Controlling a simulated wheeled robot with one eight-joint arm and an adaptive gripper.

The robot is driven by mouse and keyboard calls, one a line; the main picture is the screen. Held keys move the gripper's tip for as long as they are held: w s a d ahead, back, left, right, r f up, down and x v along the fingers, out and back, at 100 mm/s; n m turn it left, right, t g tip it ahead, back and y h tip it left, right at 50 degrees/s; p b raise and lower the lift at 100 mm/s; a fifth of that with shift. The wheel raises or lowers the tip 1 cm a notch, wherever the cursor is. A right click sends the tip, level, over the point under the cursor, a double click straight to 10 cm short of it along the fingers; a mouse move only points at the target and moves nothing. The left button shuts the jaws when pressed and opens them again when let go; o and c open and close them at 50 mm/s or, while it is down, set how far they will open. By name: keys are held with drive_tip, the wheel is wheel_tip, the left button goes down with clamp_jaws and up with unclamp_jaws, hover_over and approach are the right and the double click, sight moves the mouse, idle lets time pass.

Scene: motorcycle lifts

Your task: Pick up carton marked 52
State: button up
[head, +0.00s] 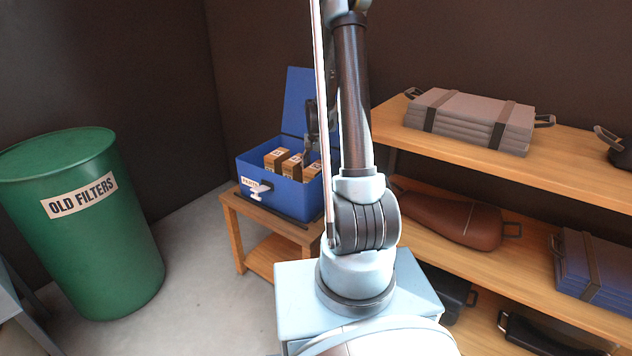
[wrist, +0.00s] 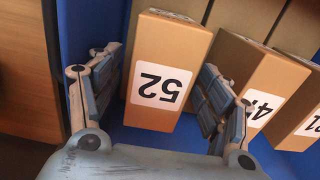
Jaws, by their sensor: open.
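The carton marked 52 (wrist: 160,85) is a brown box with a white label, upside down in the wrist view. It stands at the end of a row inside the blue box (wrist: 78,28), near its wall. My gripper (wrist: 158,68) is open, with one finger on each side of this carton. The left finger is close to the carton's left side and the right finger overlaps its right edge; contact cannot be told. In the head view my gripper (head: 311,128) is low over the right part of the open blue box (head: 262,200), and carton numbers are not legible.
A carton with a partly hidden number (wrist: 245,85) stands right of 52, and another (wrist: 300,110) beyond it. More brown cartons (wrist: 245,15) are behind. The blue box has a raised lid (head: 297,100) and sits on a wooden stand (head: 237,225). Shelves (head: 560,165) are at right, a green drum (head: 90,240) left.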

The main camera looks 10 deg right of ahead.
drive_tip(key=shift+c, duration=0.3)
drive_tip(key=c, duration=1.6)
drive_tip(key=shift+r, duration=0.15)
